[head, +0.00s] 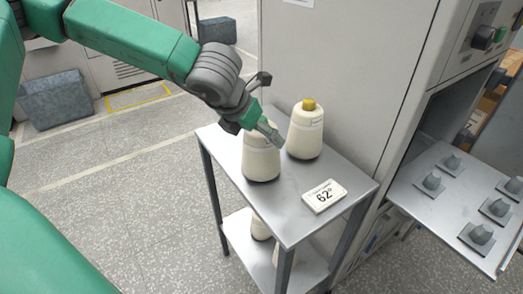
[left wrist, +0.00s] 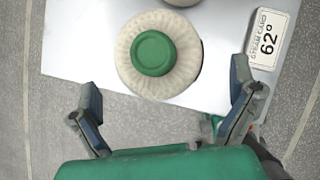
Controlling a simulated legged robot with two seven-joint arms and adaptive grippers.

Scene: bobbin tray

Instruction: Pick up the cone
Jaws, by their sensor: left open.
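A cream yarn cone (head: 262,162) stands upright on the small metal table (head: 300,225). My left gripper (head: 262,115) is just above it and hides its top in the head view. In the left wrist view this cone (left wrist: 130,65) shows a green top. It lies ahead of and between the spread fingers of the open, empty gripper (left wrist: 165,92). A second cream cone (head: 305,135) with a yellow top stands upright behind it, to the right; in the wrist view only an edge shows at the top. My right gripper is not in view.
A card reading 62° (head: 324,196) lies on the table near its right side. More cones (head: 260,228) stand on the lower shelf. A grey cabinet (head: 350,70) rises behind the table. A tray with several pegs (head: 440,195) juts out at the right.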

